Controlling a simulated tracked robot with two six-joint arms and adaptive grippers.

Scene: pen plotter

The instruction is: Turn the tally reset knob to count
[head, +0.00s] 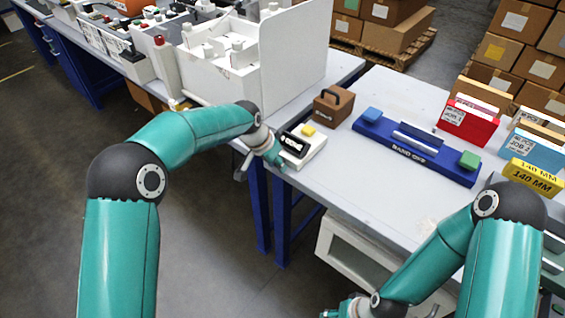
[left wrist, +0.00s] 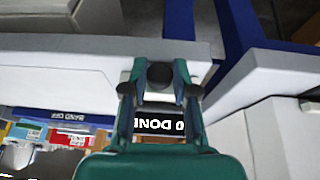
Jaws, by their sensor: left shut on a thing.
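The tally counter (head: 312,149) is a small white box at the table's front left edge, with a black display and a yellow button (head: 308,131) on top. My left gripper (head: 279,159) is at its left side. In the left wrist view a dark round knob (left wrist: 160,74) sits between the fingertips of my left gripper, which is shut on it. The display (left wrist: 160,126) shows upside down behind it, with "DONE" readable. In the head view the knob is hidden by the gripper. My right gripper (head: 350,309) is partly cut off at the bottom edge, its jaws unclear.
A brown box with a handle (head: 333,104) stands just behind the counter. A blue fixture (head: 415,155) marked "BAND OFF" lies to the right, with red (head: 466,124) and blue job holders and a yellow 140 MM block (head: 532,177) beyond. A white walled machine (head: 285,60) stands behind left.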

